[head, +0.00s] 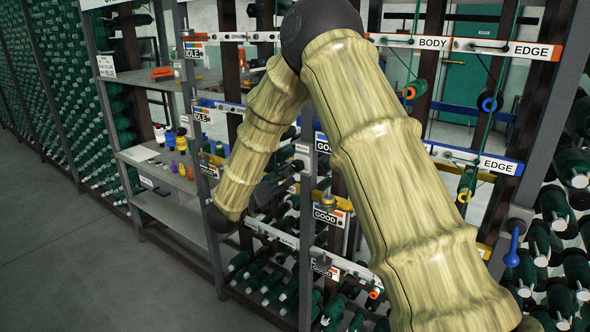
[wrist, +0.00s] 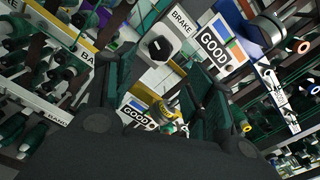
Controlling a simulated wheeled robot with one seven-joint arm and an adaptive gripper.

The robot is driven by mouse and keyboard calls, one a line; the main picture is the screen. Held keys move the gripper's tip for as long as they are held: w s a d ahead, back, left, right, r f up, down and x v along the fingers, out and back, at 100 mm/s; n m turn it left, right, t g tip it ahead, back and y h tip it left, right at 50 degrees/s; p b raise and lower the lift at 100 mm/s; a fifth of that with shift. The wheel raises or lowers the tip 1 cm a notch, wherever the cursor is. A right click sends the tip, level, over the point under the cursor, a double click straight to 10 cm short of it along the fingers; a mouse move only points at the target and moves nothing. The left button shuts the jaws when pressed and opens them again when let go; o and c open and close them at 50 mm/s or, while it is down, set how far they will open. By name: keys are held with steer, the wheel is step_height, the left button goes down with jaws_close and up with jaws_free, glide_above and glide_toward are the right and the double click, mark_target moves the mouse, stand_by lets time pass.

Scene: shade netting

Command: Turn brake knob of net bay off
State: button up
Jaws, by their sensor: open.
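The brake knob (wrist: 160,46) is a dark knob on a pale grey plate, beside a white BRAKE label (wrist: 181,20), in the upper middle of the wrist view. In the head view the small BRAKE label (head: 302,149) is on a grey post at the centre. In the head view my gripper (head: 272,188) is dark, just left of the post, and partly hard to make out.
GOOD signs (head: 329,216) and label rails cross the rack around the post. A yellow-brass cylinder (wrist: 166,110) shows beyond the fingers. A shelf with small bottles (head: 170,139) stands left. Green spools fill the racks. The grey floor (head: 60,250) at left is clear.

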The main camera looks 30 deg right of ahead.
mark_target(297, 169)
steer(key=p+x, duration=0.3)
steer(key=x, duration=0.6)
steer(key=shift+d, duration=0.15)
steer(key=c, duration=1)
